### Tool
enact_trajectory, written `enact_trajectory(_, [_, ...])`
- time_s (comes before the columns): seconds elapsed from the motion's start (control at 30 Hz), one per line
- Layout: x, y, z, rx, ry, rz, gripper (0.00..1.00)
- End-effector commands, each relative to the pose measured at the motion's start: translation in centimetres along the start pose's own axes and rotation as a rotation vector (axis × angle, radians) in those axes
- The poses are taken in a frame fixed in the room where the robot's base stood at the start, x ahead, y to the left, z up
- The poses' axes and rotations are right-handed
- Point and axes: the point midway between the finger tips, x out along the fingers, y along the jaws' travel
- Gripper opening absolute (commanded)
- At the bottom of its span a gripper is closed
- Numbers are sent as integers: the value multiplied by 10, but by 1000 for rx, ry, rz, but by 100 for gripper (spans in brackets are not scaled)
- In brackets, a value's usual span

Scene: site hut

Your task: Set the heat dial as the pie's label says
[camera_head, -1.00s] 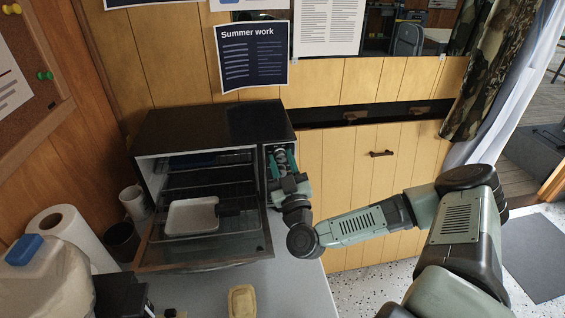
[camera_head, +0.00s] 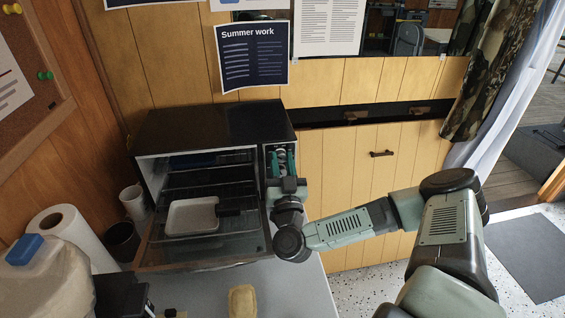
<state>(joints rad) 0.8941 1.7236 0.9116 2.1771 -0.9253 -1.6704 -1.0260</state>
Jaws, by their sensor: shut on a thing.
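The toaster oven (camera_head: 215,122) stands on the counter against the wall with its glass door (camera_head: 205,252) open downward. No pie label is readable.
The open door juts out over the counter (camera_head: 290,285). A paper towel roll (camera_head: 75,235), a white cup (camera_head: 133,203), a dark cup (camera_head: 122,240) and a jug with a blue cap (camera_head: 40,270) crowd the left. Wood cabinets (camera_head: 345,190) stand at the right.

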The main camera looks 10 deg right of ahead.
Motion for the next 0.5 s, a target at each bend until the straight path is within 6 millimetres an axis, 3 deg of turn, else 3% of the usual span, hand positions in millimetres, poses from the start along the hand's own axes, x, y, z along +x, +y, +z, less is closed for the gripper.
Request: enact_trajectory(0.5, [0, -2, -1, 456, -1, 188, 0])
